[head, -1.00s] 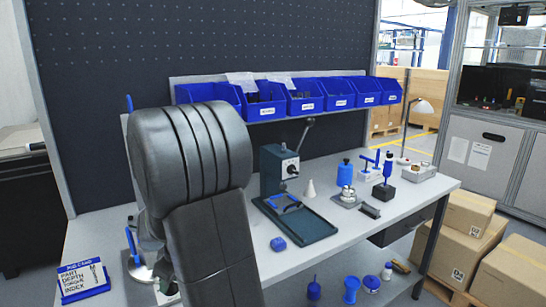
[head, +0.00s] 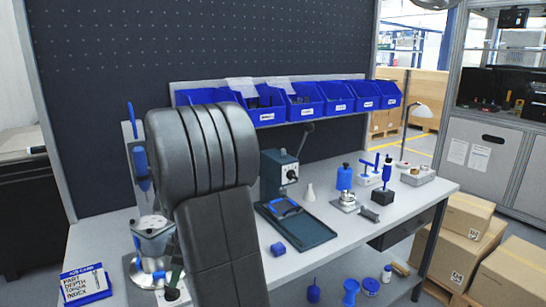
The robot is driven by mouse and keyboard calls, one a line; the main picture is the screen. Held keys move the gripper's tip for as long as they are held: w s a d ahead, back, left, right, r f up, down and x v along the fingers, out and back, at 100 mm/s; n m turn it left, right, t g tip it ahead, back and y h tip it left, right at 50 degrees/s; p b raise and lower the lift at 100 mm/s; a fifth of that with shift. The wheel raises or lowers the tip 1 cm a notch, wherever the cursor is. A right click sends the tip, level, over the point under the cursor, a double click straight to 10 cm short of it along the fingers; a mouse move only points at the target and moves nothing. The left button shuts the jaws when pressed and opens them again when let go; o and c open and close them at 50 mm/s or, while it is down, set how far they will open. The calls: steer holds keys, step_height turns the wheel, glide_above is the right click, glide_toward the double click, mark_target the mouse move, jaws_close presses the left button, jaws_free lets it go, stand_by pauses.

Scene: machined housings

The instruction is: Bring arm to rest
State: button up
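My dark grey arm fills the left middle of the head view, raised in front of the workbench (head: 330,245). My gripper is not visible; it is out of the picture or hidden behind the arm links. A metal housing (head: 153,232) in a round fixture stands on the bench just left of my arm. A blue tool (head: 141,165) stands upright above and behind it, partly hidden by my arm.
Blue bins (head: 335,97) line the back shelf. A press (head: 277,172) stands behind a dark tray (head: 297,222). Cardboard boxes (head: 465,218) stand on the right floor.

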steer(key=v, duration=0.7)
steer(key=shift+r, duration=0.4)
steer(key=shift+d+f, duration=0.1)
steer(key=shift+d, duration=0.15)
